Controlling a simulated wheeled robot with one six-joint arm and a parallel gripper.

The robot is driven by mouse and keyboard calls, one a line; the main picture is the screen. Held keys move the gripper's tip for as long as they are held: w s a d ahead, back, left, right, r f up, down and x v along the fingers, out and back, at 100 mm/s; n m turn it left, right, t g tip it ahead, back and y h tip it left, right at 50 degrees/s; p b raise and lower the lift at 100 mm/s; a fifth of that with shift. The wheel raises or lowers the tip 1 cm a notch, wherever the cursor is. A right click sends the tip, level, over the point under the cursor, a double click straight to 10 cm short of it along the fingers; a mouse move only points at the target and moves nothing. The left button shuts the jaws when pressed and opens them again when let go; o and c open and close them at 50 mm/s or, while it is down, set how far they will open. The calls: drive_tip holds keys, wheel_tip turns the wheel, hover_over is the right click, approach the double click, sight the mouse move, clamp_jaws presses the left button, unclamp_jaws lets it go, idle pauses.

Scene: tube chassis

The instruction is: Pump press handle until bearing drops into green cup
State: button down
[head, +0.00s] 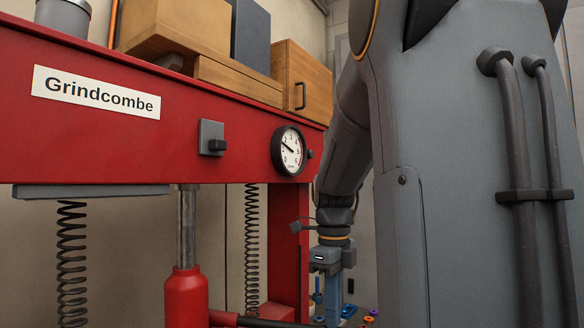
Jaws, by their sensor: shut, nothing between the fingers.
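The red press frame (200,140) labelled Grindcombe fills the left half of the head view. A red jack cylinder (186,298) with a steel ram (187,228) stands under its crossbeam. A dark bar (272,323), which looks like the press handle, runs right from the jack's base along the bottom edge. My gripper (332,300) points down to the right of the press's right post, with its fingers shut and empty. Whether it touches the bar cannot be told. Neither the green cup nor the bearing can be made out.
A round gauge (289,151) and a grey switch box (212,138) are on the crossbeam. Coil springs (71,265) hang beneath it. Wooden boxes (302,78) sit on top. Small coloured parts (348,311) lie near my gripper. My arm blocks the right side.

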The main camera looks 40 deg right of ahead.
wheel_tip(320, 180, up, 9)
drive_tip(key=p, duration=0.6)
drive_tip(key=shift+f, duration=0.2)
drive_tip(key=shift+f, duration=0.1)
drive_tip(key=shift+f+b, duration=3.55)
drive_tip(key=shift+f, duration=3.7)
wheel_tip(320, 180, up, 14)
drive_tip(key=p, duration=1)
drive_tip(key=shift+r, duration=0.15)
